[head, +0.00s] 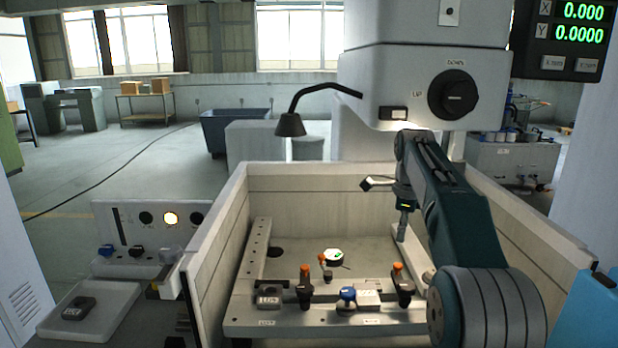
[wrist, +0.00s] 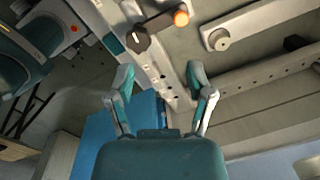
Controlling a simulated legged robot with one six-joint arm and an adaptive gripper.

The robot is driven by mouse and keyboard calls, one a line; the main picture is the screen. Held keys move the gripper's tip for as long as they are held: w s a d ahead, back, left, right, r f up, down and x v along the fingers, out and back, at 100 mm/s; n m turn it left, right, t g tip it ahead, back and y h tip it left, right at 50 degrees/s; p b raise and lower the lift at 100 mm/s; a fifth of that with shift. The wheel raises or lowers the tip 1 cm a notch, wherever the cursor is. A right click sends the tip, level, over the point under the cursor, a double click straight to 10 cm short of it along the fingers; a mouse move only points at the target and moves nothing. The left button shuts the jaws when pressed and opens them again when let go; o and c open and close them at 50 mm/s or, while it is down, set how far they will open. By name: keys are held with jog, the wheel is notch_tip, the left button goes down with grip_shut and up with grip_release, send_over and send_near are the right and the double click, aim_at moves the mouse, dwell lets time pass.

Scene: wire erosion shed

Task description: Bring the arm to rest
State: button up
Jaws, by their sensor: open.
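My arm rises from the lower right of the head view, bends at the top and hangs down over the right side of the machine tank (head: 285,178). My gripper (head: 402,228) points down above the right-hand rail there, small and partly hard to make out. In the wrist view my gripper (wrist: 160,85) shows two teal and grey fingers spread apart. Nothing is between them. Behind them lies a pale plate with a row of holes (wrist: 165,82). I cannot tell how far the fingertips are above it.
The fixture bar (head: 330,322) carries orange-topped clamps (head: 305,285) and a blue knob (head: 347,294). A small part (head: 334,257) with a green mark sits behind them. The machine head (head: 425,80) overhangs the tank. A lamp (head: 290,125) hangs left of it. A tray (head: 95,315) stands left.

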jog(key=s+a+r+n+t, duration=0.1)
jog(key=s+a+r+n, duration=0.1)
jog(key=s+n, duration=0.6)
jog(key=s+a+r+n+t, duration=0.15)
jog(key=s+n, duration=0.25)
jog(key=s, duration=0.7)
jog(key=s+a+f+n+t, duration=0.1)
jog(key=s+f+n, duration=0.4)
jog(key=s, duration=0.4)
jog(key=s+a+f+n+t, duration=0.1)
jog(key=s+f+n, duration=0.4)
jog(key=s, duration=0.4)
jog(key=shift+a+f+n, duration=0.3)
jog(key=shift+a+f, duration=0.05)
jog(key=shift+f, duration=0.1)
